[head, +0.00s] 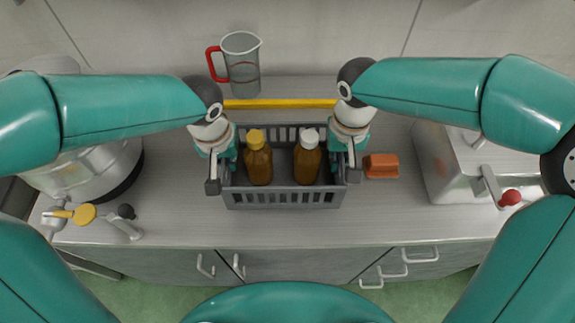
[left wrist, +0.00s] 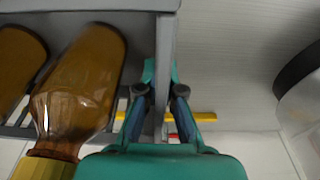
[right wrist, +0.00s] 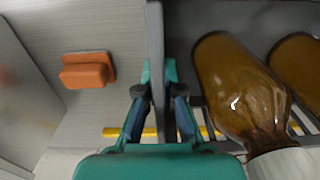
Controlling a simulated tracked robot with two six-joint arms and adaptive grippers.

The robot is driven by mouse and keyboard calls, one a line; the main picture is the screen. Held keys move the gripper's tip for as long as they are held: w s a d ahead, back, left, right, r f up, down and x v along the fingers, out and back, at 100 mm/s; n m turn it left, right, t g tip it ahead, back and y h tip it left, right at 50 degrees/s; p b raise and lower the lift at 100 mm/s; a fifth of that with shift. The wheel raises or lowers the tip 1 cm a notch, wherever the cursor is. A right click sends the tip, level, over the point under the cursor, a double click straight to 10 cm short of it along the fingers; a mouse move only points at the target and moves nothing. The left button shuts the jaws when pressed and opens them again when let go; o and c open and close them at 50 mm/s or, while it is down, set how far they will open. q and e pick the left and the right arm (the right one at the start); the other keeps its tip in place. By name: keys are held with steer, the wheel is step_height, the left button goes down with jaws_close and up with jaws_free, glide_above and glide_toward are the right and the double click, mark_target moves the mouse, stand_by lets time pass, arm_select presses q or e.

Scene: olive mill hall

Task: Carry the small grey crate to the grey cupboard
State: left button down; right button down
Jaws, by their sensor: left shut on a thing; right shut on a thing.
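The small grey crate (head: 282,198) is on or just above the grey worktop in the head view; I cannot tell whether it touches. Two brown bottles stand in it, one with a yellow cap (head: 258,163) and one with a white cap (head: 307,162). My left gripper (head: 222,172) is shut on the crate's left wall, which also shows in the left wrist view (left wrist: 165,60). My right gripper (head: 345,170) is shut on the right wall, which also shows in the right wrist view (right wrist: 155,45). Grey cupboard fronts with handles (head: 300,265) show below the worktop.
A measuring jug (head: 243,68) with a red handle and a yellow strip (head: 280,103) are behind the crate. An orange block (head: 381,165) lies to its right, before a metal machine (head: 455,165). A steel vessel (head: 90,170) stands at the left.

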mark_target(232, 174)
arm_select(q)
steer(key=shift+f, duration=0.1)
